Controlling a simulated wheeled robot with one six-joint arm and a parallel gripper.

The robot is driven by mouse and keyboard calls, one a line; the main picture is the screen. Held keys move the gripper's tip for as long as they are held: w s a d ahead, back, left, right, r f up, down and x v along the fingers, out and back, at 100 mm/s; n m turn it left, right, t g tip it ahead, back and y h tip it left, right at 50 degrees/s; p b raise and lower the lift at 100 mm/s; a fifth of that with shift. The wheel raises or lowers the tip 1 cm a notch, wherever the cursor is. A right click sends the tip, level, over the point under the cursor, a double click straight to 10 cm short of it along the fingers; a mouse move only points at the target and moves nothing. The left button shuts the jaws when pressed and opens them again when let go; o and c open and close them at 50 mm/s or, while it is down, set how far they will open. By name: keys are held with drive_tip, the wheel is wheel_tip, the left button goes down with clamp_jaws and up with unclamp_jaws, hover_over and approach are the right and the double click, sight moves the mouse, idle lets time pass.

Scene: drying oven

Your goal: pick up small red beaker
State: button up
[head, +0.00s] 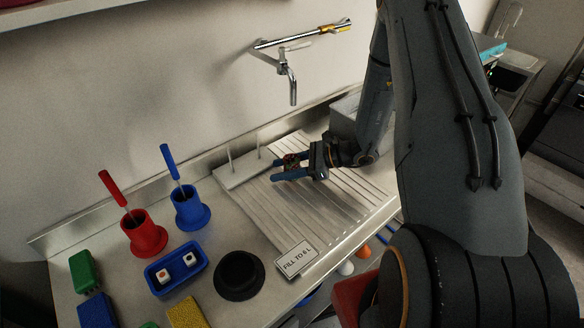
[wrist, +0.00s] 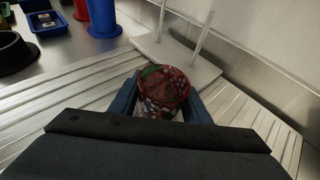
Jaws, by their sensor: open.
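The small red beaker (wrist: 165,88) is a dark red, patterned cup, seen from above in the wrist view. Something green shows at its rim. My gripper (wrist: 158,103) is open, with one blue finger on each side of the beaker; whether either finger touches it I cannot tell. In the head view my gripper (head: 279,170) is low over the ribbed drainboard, and the beaker (head: 291,160) shows small and partly hidden between the fingers. The beaker's base is hidden in the wrist view.
A white board with two upright pegs (head: 235,172) stands just beyond the beaker by the wall. A red pot (head: 145,236), a blue pot (head: 189,211), a blue tray (head: 160,284) and a black round holder (head: 239,272) are to the left. A "FILL TO 5 L" sign (head: 296,259) lies in front.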

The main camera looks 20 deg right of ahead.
drive_tip(key=c, duration=0.8)
drive_tip(key=shift+r, duration=0.1)
drive_tip(key=shift+r, duration=6.95)
